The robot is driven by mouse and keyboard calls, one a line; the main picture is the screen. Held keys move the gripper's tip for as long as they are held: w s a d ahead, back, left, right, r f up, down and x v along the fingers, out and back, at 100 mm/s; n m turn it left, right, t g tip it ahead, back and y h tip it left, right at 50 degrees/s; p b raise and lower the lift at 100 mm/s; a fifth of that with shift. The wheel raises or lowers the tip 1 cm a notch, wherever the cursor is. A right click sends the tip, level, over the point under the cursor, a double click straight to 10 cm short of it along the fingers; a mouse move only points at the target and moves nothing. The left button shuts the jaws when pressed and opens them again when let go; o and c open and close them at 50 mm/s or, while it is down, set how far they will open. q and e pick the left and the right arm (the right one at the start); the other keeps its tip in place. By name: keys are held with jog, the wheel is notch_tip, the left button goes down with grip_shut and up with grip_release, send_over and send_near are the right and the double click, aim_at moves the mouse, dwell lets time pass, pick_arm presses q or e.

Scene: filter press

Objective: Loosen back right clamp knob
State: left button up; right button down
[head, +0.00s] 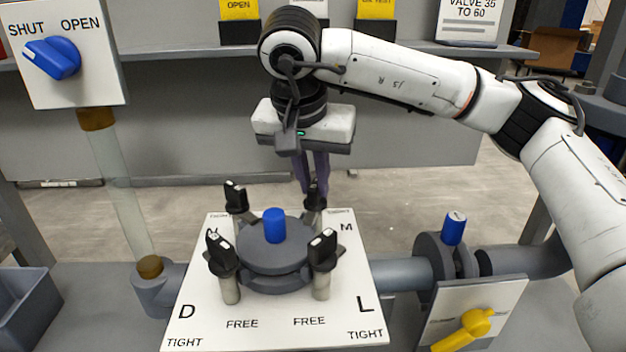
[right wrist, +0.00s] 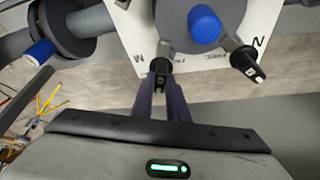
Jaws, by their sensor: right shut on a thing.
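The back right clamp knob (head: 316,190) is black and stands by the letter M on the white plate (head: 350,300). My right gripper (head: 315,178) reaches down from above and behind, with its purple fingers shut on this knob. In the right wrist view the knob (right wrist: 160,70) sits between the fingertips of the right gripper (right wrist: 161,82). The fingers partly hide the knob. The round grey filter housing (head: 272,262) with a blue cap (head: 274,225) is in the middle of the plate. My left gripper is not in view.
Other black knobs stand at back left (head: 236,195), front left (head: 221,252) and front right (head: 322,248). A blue-capped pipe fitting (head: 454,230) and a yellow handle (head: 465,330) are at right. A SHUT/OPEN panel (head: 85,85) with blue handle is at upper left.

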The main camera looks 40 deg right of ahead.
jog(key=n+t+y, duration=0.1)
jog(key=n, duration=0.2)
jog(key=shift+s+d+n, duration=0.1)
jog(key=shift+d+n, duration=0.05)
jog(key=shift+n, duration=0.25)
jog(key=n+y+b, duration=0.1)
jog(key=n, duration=0.2)
jog(key=shift+d+n+y, duration=0.1)
jog(key=shift+n+y, duration=0.2)
jog(key=n+y, duration=0.1)
jog(key=n, duration=0.2)
jog(key=shift+d+t, duration=0.1)
jog(key=shift+t, duration=0.2)
jog(key=shift+n+y, duration=0.5)
jog(key=shift+n, duration=0.8)
jog(key=c, duration=1.7)
grip_release()
jog(key=shift+r, duration=0.1)
